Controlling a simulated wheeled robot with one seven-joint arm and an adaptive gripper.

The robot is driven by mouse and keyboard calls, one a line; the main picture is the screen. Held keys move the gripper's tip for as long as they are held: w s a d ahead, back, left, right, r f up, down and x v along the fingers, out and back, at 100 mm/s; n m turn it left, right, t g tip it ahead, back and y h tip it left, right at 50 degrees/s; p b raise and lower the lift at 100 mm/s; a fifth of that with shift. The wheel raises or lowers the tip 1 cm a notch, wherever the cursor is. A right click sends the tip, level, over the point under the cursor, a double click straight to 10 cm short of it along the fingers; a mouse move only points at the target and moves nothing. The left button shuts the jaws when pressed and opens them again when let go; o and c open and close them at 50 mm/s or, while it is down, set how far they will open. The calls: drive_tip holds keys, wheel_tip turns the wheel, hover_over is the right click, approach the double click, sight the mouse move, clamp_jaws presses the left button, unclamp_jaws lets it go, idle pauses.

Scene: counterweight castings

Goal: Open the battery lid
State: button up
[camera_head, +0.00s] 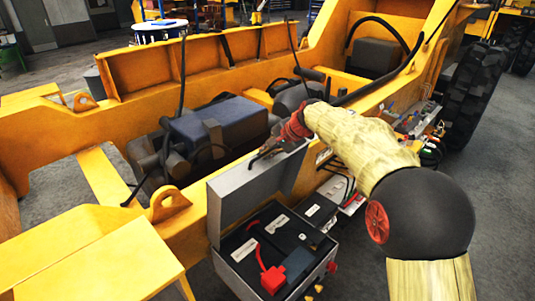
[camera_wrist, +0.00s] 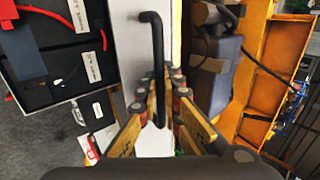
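The battery box (camera_head: 225,258) is a grey case at the side of the yellow chassis. Its grey lid (camera_head: 240,188) stands raised, roughly upright, at the back of the box, so the black batteries (camera_head: 277,238) inside show. A black bar handle (camera_wrist: 156,45) runs along the pale lid face (camera_wrist: 132,40) in the wrist view. My gripper (camera_wrist: 170,82) is at this handle, its fingers close together with the bar between them; the exact contact is partly hidden. In the head view my gripper (camera_head: 265,152) is at the lid's upper edge.
The yellow chassis (camera_head: 125,255) surrounds a dark engine block (camera_head: 220,125) just behind the lid. A red terminal cover (camera_head: 272,279) lies in the box. Electrical parts (camera_head: 415,118) and a big tyre (camera_head: 473,95) are at right. Grey floor is clear in front.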

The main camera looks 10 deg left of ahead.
drive_tip(key=shift+o, duration=0.9)
drive_tip(key=v, duration=1.2)
drive_tip(key=shift+w, duration=0.1)
